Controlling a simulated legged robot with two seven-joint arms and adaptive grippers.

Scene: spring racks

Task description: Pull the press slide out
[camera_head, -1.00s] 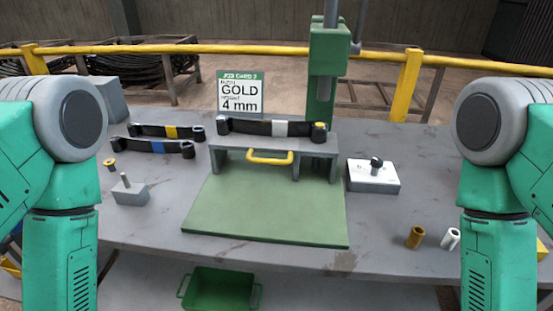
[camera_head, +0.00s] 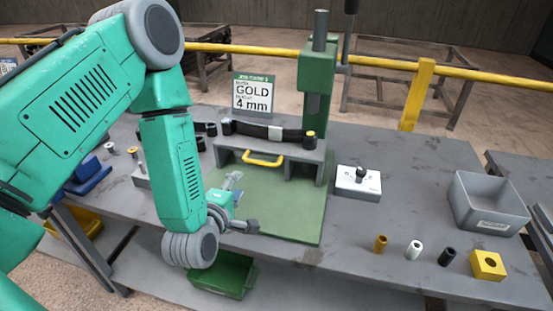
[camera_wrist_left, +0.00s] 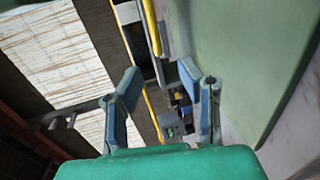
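The press slide (camera_head: 290,158) is a grey block with a yellow handle (camera_head: 263,161) on its front. It sits at the back of the green plate (camera_head: 287,211), before the green press column (camera_head: 311,70). A dark leaf spring (camera_head: 240,128) with a pale middle band and a gold-coloured right end lies across its top. My left gripper (camera_head: 243,203) is open and empty above the front left of the plate, in front of the handle and apart from it. Its two spread fingers show in the left wrist view (camera_wrist_left: 165,92). My right gripper is not in view.
A sign (camera_head: 252,93) reads GOLD 4 mm. A white block with a black knob (camera_head: 358,181) stands to the right. Several small bushings, a yellow block (camera_head: 488,265) and a grey bin (camera_head: 489,205) are farther right. A green bin (camera_head: 223,275) sits below the table's front edge.

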